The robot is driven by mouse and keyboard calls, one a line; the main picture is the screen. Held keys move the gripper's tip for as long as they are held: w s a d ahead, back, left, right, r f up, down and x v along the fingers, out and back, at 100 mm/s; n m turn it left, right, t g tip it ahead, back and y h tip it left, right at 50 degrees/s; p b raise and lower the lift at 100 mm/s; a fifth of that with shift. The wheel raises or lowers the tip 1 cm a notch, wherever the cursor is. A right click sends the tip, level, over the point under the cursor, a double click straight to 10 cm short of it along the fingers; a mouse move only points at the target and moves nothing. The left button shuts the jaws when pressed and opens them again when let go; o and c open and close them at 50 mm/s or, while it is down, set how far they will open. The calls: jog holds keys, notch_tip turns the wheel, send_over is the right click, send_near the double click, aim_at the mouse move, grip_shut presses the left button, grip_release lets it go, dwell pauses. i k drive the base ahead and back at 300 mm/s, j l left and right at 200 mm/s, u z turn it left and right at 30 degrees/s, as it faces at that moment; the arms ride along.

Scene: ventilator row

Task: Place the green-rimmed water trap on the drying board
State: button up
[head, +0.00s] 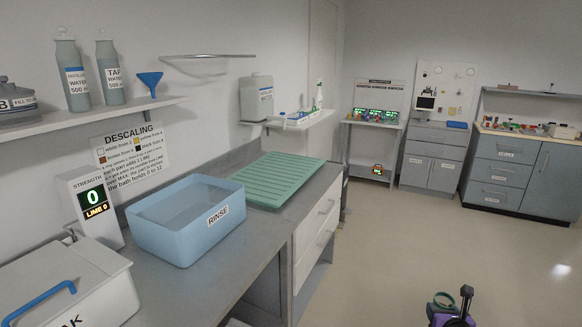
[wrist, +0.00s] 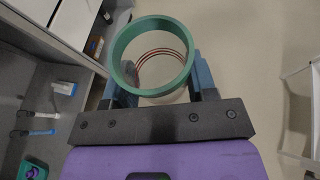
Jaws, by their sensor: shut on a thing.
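The green-rimmed water trap (wrist: 151,24) is held between the blue fingers of my gripper (wrist: 160,84) in the wrist view. I look into its round open mouth; red rings show inside, and its lower part is hidden. The drying board (head: 268,180) is a green ribbed board lying bare on the grey counter, well to the left of and beyond my gripper.
A blue RINSE basin (head: 180,235) stands on the counter just before the board. A lidded white box (head: 75,285) and a strength display (head: 95,205) are nearer. A shelf (head: 300,122) hangs behind the board. Open floor (head: 400,240) lies right of the counter.

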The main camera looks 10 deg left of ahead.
aim_at(285, 173)
jog(key=i+l+u, duration=0.25)
jog(key=i+u, duration=0.15)
jog(key=i+l+u, duration=0.75)
jog(key=l, duration=0.15)
